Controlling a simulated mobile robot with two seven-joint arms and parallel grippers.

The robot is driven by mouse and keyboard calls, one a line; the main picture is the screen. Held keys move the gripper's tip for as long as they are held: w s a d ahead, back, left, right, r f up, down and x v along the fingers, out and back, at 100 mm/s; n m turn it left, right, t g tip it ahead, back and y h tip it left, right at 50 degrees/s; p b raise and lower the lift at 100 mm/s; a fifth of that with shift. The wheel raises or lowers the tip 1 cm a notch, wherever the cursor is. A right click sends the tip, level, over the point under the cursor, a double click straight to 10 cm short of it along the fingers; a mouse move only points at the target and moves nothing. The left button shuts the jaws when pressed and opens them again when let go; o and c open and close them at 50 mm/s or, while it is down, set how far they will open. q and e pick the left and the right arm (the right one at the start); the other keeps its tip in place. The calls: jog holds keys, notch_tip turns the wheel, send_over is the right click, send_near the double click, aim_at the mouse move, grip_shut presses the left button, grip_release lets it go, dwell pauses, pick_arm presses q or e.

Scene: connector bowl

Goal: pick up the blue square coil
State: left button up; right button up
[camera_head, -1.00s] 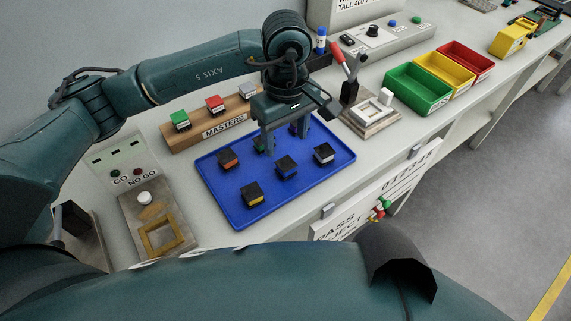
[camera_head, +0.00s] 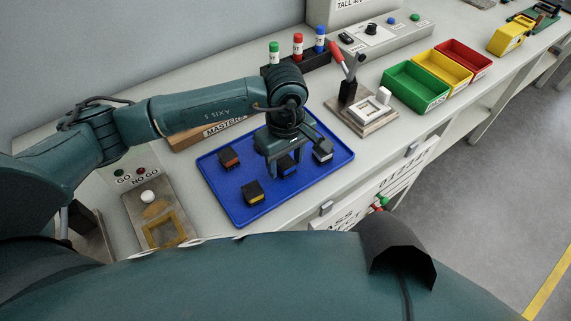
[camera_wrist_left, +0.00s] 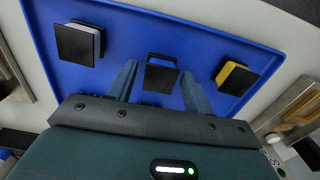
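The blue square coil (camera_head: 287,169), a small block with a black top and a blue side, sits on the blue tray (camera_head: 236,214), partly hidden by my left gripper. My left gripper (camera_head: 285,173) points down over it, with a finger on either side. In the left wrist view, the black-topped coil (camera_wrist_left: 161,77) lies between the spread fingers of the left gripper (camera_wrist_left: 159,71), with tray showing on both sides of it. The left gripper is open and holds nothing. My right gripper is not in view.
Nearby on the tray are coils with orange (camera_head: 229,159), yellow (camera_head: 253,193) and white (camera_head: 323,151) sides. The arm hides the tray's far part. A go/no-go gauge fixture (camera_head: 160,220) stands left, a lever fixture (camera_head: 362,112) right, and green (camera_head: 415,90), yellow and red bins beyond.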

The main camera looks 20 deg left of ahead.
pick_arm(q)
jog(key=c, duration=0.9)
